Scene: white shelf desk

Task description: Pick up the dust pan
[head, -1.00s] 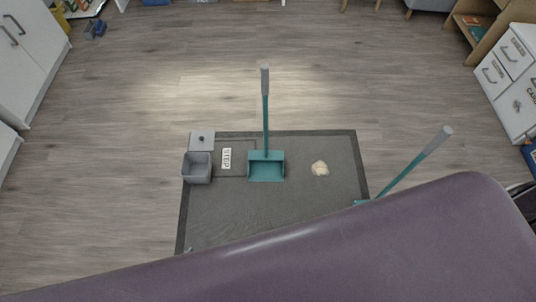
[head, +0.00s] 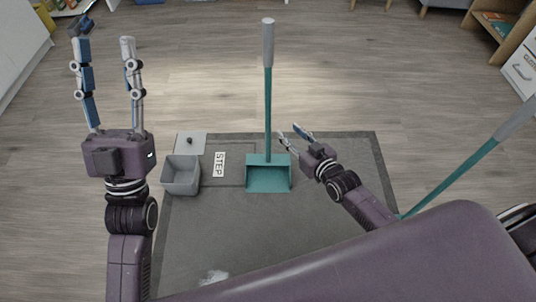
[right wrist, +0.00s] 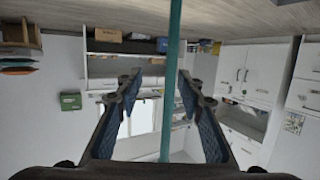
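The dust pan (head: 268,181) stands on the dark grey mat with its teal pan down and its long handle upright, ending in a grey grip (head: 268,43). My right gripper (head: 289,131) is open just to the right of the lower handle. In the right wrist view the teal handle (right wrist: 174,40) runs vertically between the two open fingers of this gripper (right wrist: 160,80), and a gap shows on both sides. I cannot tell how deep between the fingers it is. My left gripper (head: 104,42) is open and empty at the far left, fingers pointing away.
A grey bin (head: 180,178) and a white STEP sign (head: 219,164) are left of the dust pan on the mat (head: 240,235). A second teal pole (head: 450,171) leans at the right. A pale patch (head: 213,277) lies near the front.

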